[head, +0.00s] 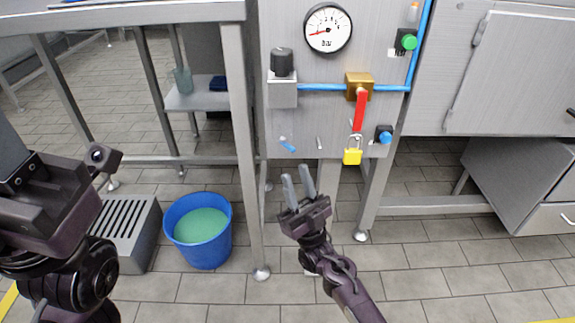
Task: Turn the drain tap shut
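A brass valve (359,84) sits on the blue pipe of the grey panel, with a red lever (360,111) hanging down from it. A small blue-handled part (287,145) and a blue knob on a black body (384,134) are lower on the panel. I cannot tell for certain which of these is the drain tap. My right gripper (297,174) is below the panel, its two grey fingers apart and empty, pointing up towards the small blue handle. My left gripper (52,205) is partly in view at the left edge; its fingertips are not clear.
A yellow padlock (352,156) hangs below the red lever. A pressure gauge (328,28), a black knob (282,62) and a green knob (405,40) are on the panel. A blue bucket (200,257) of greenish liquid stands on the floor. A table leg (246,150) rises left of the panel.

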